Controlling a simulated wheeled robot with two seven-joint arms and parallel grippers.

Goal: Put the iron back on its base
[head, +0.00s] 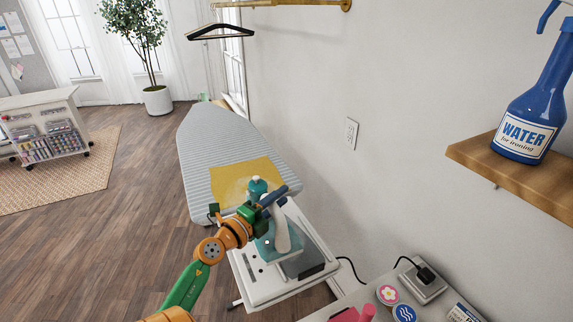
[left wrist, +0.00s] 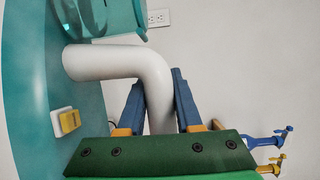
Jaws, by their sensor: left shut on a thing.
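The iron (head: 290,232), teal with a white handle, is held above or against the white base (head: 318,238) at the near end of the ironing board. The base has a dark grey pad (head: 305,264) on its right. I cannot tell whether the iron touches the base. My left gripper (head: 272,196) is shut on the iron's handle. In the left wrist view the white handle (left wrist: 158,95) sits between the blue fingers (left wrist: 160,100), with the teal body (left wrist: 25,100) at the left. My right gripper does not show.
The ironing board (head: 215,135) stretches away with a yellow cloth (head: 228,180) on it. A white wall (head: 330,70) stands close on the right. A wooden shelf (head: 540,188) holds a blue water bottle (head: 525,125). Open floor is at left.

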